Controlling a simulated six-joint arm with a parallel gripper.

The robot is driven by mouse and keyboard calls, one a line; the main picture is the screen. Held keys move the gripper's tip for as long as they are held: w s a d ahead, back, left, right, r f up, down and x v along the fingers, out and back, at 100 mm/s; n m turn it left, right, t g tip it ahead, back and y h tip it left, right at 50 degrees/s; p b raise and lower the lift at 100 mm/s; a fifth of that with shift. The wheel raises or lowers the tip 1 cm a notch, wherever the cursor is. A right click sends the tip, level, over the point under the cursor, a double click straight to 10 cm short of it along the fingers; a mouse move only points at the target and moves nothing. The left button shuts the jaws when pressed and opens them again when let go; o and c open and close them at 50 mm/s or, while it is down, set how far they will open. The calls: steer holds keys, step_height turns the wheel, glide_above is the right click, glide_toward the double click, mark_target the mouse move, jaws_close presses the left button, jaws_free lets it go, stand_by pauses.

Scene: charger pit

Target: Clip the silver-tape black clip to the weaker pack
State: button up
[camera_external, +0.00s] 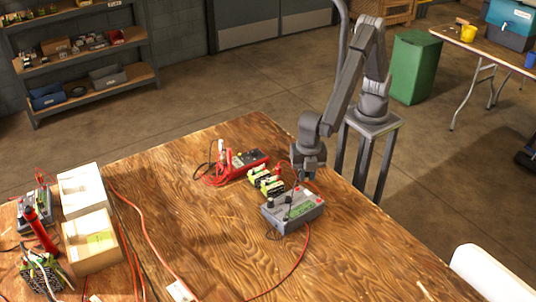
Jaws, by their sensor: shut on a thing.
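My gripper (307,172) points down just behind the grey charger box and right of the battery packs. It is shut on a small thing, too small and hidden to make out. The green-and-black battery packs (267,183) lie side by side left of my gripper. A red clip or lead (278,170) is at their far end. The grey charger box (291,212) has a green panel, dark knobs and leads. A red meter (251,162) with red leads lies behind the packs. I cannot make out the silver-tape black clip, nor which pack is weaker.
A red cable (303,262) runs from the charger box toward the front edge. Two open boxes (82,190) (92,241) stand at the left, with cables, a red tool (40,231) and other gear. The wooden table (185,215) is clear in the middle.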

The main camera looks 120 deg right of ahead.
steer(key=w+d+f+m, duration=0.1)
steer(key=d+m, duration=0.3)
steer(key=d, duration=0.1)
steer(key=d+f+m, duration=0.1)
steer(key=d+m, duration=0.3)
steer(key=d, duration=0.2)
steer(key=w+d+f+m, duration=0.1)
steer(key=d+m, duration=0.3)
steer(key=d, duration=0.1)
steer(key=shift+w+d+f, duration=0.1)
steer(key=shift+w+d, duration=0.2)
steer(key=shift+f, duration=0.7)
steer(key=shift+f, duration=3.5)
steer(key=shift+f, duration=0.2)
steer(key=o, duration=0.8)
steer(key=shift+o, duration=0.3)
